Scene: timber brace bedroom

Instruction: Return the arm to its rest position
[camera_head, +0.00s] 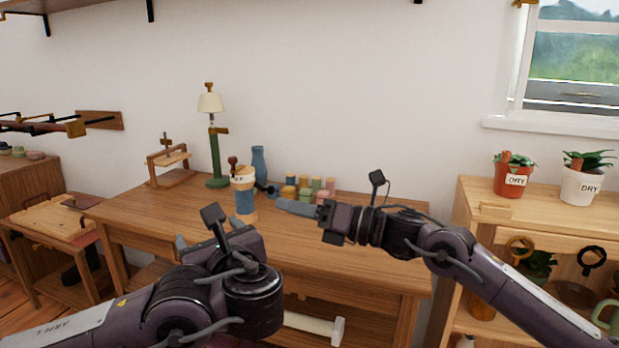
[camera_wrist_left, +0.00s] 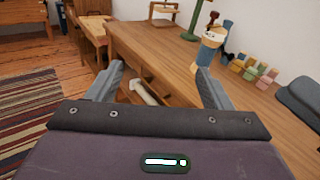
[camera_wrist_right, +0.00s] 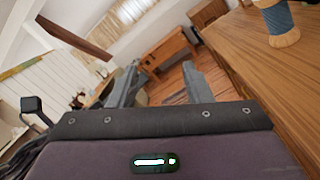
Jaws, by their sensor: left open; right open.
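My right gripper (camera_head: 298,206) reaches in from the right above the wooden desk and points left. Its two fingers (camera_wrist_right: 157,88) stand apart with nothing between them in the right wrist view. My left gripper (camera_head: 218,238) is low at the front edge of the desk, and its body hides part of that edge. In the left wrist view its fingers (camera_wrist_left: 160,88) are spread and empty, with the desk beyond them. Both arms are held up in front of the desk, apart from each other.
The wooden desk (camera_head: 370,262) carries a blue and tan cup (camera_head: 245,202), a green lamp (camera_head: 214,150), a blue vase (camera_head: 259,163) and several coloured blocks (camera_head: 312,187). A shelf (camera_head: 475,212) with potted plants stands at the right.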

